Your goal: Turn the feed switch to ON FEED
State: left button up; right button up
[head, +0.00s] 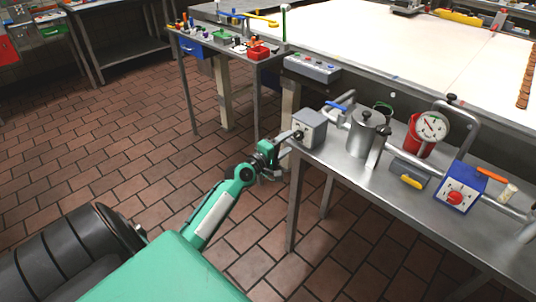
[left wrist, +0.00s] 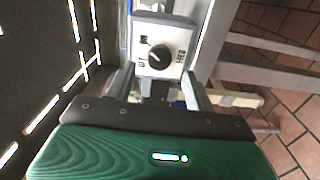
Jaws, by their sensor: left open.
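The feed switch (head: 310,129) is a grey box with a pale face and a black knob, at the left end of the steel table. In the left wrist view the black knob (left wrist: 160,56) is near the top centre, with small dark marks on the face around it that are too blurred to read surely. My left gripper (head: 286,143) is right in front of the switch face. Its two fingers (left wrist: 159,78) are apart and empty, one on each side below the knob. I cannot tell whether they touch the box. My right gripper is not in view.
On the steel table (head: 345,170) stand a metal pot (head: 366,135), a red container with a gauge (head: 432,127), and a blue box with a red knob (head: 461,187). A grey button panel (head: 312,68) is behind the switch.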

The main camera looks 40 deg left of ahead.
pick_arm(q)
jog(key=s, duration=0.9)
jog(key=shift+a+b, duration=0.35)
jog(key=shift+b, duration=0.05)
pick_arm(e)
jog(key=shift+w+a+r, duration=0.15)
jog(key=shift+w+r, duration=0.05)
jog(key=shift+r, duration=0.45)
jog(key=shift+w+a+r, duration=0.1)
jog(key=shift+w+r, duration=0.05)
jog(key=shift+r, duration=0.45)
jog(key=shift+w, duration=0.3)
